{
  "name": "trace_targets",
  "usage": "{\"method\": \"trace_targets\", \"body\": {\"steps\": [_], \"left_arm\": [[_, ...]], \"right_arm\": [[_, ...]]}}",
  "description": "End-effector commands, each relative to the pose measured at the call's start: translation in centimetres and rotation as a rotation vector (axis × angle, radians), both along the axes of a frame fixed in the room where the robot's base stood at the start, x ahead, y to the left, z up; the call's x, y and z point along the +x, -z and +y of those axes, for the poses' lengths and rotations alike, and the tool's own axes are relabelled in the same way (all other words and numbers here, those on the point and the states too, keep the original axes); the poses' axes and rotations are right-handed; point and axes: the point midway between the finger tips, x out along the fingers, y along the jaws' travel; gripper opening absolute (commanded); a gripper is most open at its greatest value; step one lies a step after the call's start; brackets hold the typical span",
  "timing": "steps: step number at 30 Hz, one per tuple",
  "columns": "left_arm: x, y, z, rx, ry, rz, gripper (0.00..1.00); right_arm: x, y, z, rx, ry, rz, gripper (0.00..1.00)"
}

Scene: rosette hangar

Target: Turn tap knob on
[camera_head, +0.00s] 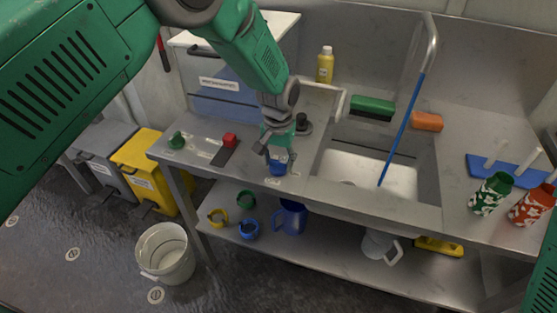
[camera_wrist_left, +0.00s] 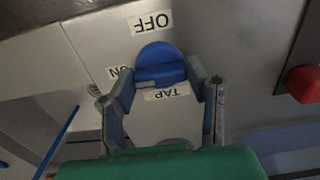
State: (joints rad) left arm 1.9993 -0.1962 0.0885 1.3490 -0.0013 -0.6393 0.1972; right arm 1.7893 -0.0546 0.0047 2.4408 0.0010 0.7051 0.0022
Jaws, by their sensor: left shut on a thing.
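The blue tap knob (camera_head: 277,169) sits on the front edge of the metal sink counter. In the left wrist view the knob (camera_wrist_left: 160,66) shows between labels reading OFF, ON and TAP. My left gripper (camera_head: 275,155) has come down onto the knob from above. In the left wrist view its two fingers (camera_wrist_left: 162,88) stand on both sides of the knob and are shut on it. The OFF label (camera_wrist_left: 150,22) is beyond the knob, and the ON label (camera_wrist_left: 120,72) is at its left, partly hidden by a finger. My right gripper is not in view.
A red block (camera_head: 230,140) and a green knob (camera_head: 177,140) are on the counter at left. The sink basin (camera_head: 365,175) with a blue-and-metal rod is at right. Cups and rings stand on the shelf below. A white bucket (camera_head: 165,252) is on the floor.

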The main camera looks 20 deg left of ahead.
Motion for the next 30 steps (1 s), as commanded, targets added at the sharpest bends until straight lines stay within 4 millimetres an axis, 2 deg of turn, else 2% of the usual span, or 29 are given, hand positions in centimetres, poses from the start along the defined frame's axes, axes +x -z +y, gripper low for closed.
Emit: {"method": "trace_targets", "body": {"steps": [2, 3, 4, 13, 17, 20, 30], "left_arm": [[0.2, -0.1, -0.1, -0.002, -0.002, -0.007, 0.14], [0.2, -0.1, -0.1, -0.002, -0.002, -0.007, 0.54], [0.2, -0.1, -0.1, -0.002, -0.002, -0.006, 0.64], [0.0, -0.1, 0.0, -0.001, 0.0, -0.003, 0.64], [0.1, -1.0, 0.0, -0.001, 0.0, -0.006, 0.64], [0.1, -2.5, 0.0, -0.001, 0.0, -0.005, 0.64], [0.2, -9.4, -0.1, -0.001, -0.001, -0.004, 0.64]], "right_arm": [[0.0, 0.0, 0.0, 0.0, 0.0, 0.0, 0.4], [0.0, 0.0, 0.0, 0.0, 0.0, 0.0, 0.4], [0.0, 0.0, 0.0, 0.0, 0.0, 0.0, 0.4], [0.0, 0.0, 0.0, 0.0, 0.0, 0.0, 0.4], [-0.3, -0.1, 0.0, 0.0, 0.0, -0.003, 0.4], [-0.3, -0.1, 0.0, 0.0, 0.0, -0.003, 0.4], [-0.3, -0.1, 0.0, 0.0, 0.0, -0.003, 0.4]]}}
